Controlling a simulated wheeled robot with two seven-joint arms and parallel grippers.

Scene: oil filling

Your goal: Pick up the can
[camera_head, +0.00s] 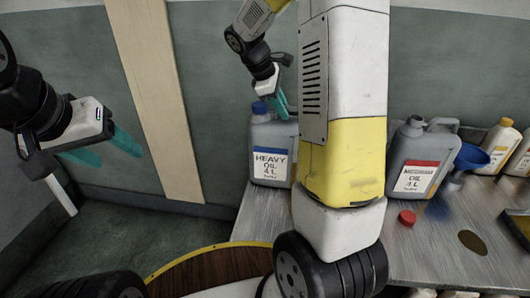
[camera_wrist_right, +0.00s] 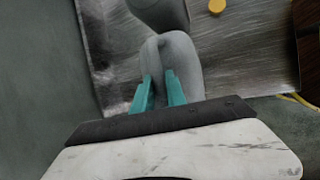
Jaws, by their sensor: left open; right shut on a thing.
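A grey can with a blue-edged label reading HEAVY OIL 4 L (camera_head: 270,135) and a blue cap stands upright on the metal table, partly hidden by my right arm. My right gripper (camera_head: 281,103) is at the top of this can, by its handle. In the right wrist view my right gripper (camera_wrist_right: 160,90) has its teal fingers on both sides of the grey can's handle part (camera_wrist_right: 176,50), shut on it. My left gripper (camera_head: 105,150) is open and empty at the far left, away from the table.
A grey MEDIUM OIL can (camera_head: 421,160) stands uncapped on the metal table (camera_head: 430,255), right of my arm. A red cap (camera_head: 407,218) lies before it. A blue funnel (camera_head: 471,157) and pale bottles (camera_head: 500,140) are farther right. A wall (camera_head: 225,60) rises behind.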

